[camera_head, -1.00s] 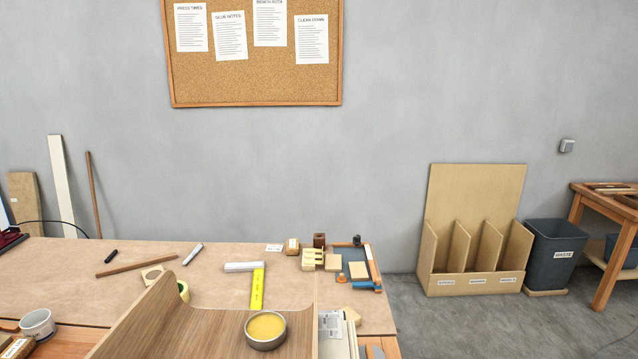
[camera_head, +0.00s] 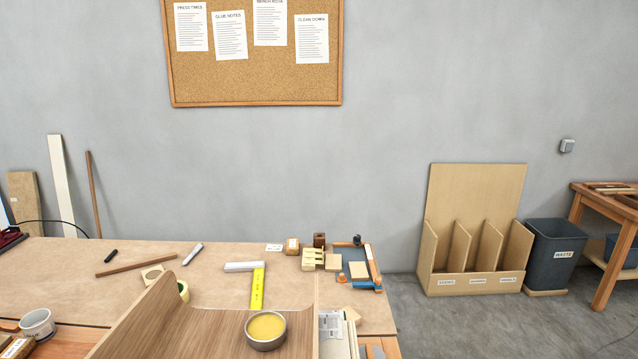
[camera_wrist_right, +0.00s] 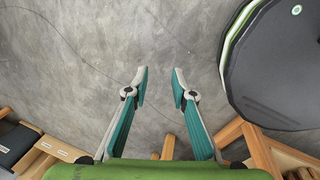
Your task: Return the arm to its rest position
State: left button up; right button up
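My right gripper (camera_wrist_right: 158,85) shows in the right wrist view. Its two teal and grey fingers are apart with nothing between them, above bare grey concrete floor. Neither gripper shows in the head view, and my left gripper is in no frame.
The workbench (camera_head: 215,262) holds a curved wooden piece (camera_head: 200,333) with a round tin (camera_head: 265,329) on it, a yellow rule (camera_head: 258,288) and a mug (camera_head: 38,324). A divided box (camera_head: 475,283) and a waste bin (camera_head: 555,255) stand right. Wooden legs (camera_wrist_right: 262,150) lie near my right gripper.

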jog(key=a+f+y, duration=0.2)
jog(key=a, duration=1.4)
jog(key=shift+m, duration=0.5)
jog(key=f+b, duration=0.1)
jog(key=b, duration=0.1)
jog(key=f+b, duration=0.1)
jog(key=f, duration=0.1)
jog(key=a+f+b, duration=0.1)
jog(key=f+b, duration=0.1)
jog(key=shift+s+f+b, duration=0.25)
jog(key=shift+s+b, duration=0.05)
jog(key=shift+r, duration=0.1)
